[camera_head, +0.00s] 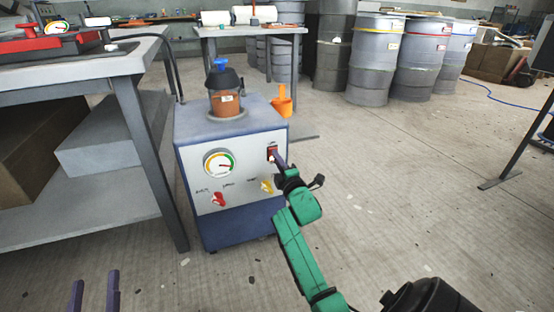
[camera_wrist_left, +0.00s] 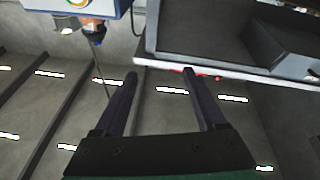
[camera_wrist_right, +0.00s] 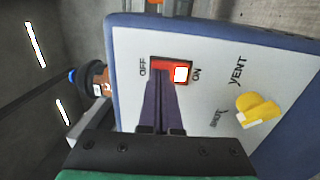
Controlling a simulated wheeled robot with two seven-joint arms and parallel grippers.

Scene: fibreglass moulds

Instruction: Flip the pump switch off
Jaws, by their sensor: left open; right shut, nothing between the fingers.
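The pump box (camera_head: 246,150) is blue with a pale front panel and stands on the floor. Its red pump switch (camera_wrist_right: 172,66) has a white patch towards the ON label; OFF is at the other end. The switch also shows in the head view (camera_head: 272,153). My right gripper (camera_wrist_right: 160,84) is shut and empty, its fingertips right at the switch, over the part nearer OFF. I cannot tell whether they touch it. In the head view my right gripper (camera_head: 280,160) reaches the panel. My left gripper (camera_head: 95,277) is open and empty, low at the left.
A gauge (camera_head: 219,163), a yellow VENT knob (camera_wrist_right: 257,108) and a red knob (camera_head: 217,200) share the panel. A workbench (camera_head: 125,62) stands close left.

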